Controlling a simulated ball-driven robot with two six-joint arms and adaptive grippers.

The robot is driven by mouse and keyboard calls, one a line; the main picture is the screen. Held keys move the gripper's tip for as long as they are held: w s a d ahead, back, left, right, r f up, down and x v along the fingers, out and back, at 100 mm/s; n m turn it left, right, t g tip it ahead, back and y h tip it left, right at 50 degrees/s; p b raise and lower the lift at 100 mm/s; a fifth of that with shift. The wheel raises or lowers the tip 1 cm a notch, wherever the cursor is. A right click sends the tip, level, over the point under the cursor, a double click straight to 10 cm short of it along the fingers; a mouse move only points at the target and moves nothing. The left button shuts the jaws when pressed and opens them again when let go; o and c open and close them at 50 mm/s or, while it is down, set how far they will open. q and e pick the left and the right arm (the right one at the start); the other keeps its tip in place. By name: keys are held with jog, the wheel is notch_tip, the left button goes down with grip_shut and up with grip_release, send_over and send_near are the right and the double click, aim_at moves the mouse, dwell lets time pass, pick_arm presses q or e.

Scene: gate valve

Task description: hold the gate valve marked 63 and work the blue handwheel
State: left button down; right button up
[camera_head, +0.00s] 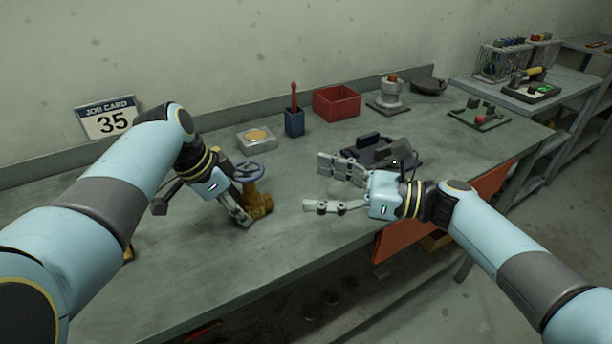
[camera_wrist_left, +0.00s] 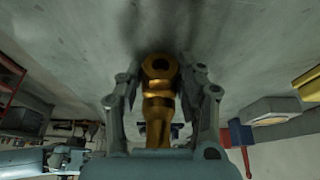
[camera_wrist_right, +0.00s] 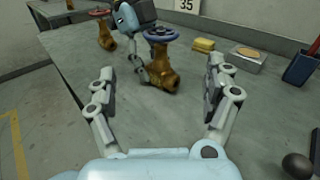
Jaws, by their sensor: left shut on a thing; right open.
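A brass gate valve (camera_head: 260,204) with a blue handwheel (camera_head: 248,172) stands upright on the bench. No number can be read on it. My left gripper (camera_head: 243,214) is shut on its brass body, low on the left side; the left wrist view shows the body (camera_wrist_left: 158,98) between both fingers. The right wrist view shows the valve (camera_wrist_right: 161,73) and its handwheel (camera_wrist_right: 161,34) ahead. My right gripper (camera_head: 318,184) is open and empty, to the right of the valve and apart from it.
A job card (camera_head: 107,119) reads 35. Behind the valve are a tray with a tan disc (camera_head: 257,138), a blue holder (camera_head: 294,124) and a red bin (camera_head: 337,103). A dark fixture (camera_head: 372,155) lies beyond my right gripper. Bare bench separates valve and right gripper.

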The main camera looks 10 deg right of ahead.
jog(key=w+a+r+n+g, duration=0.2)
jog(key=a+n+g, duration=0.3)
jog(key=n, duration=0.7)
jog(key=n+g+h, duration=0.5)
jog(key=n+h, duration=0.7)
jog(key=n, duration=2)
send_near(248, 168)
jog(key=shift+t, duration=0.3)
jog(key=x, duration=0.8)
jog(key=shift+s, duration=0.2)
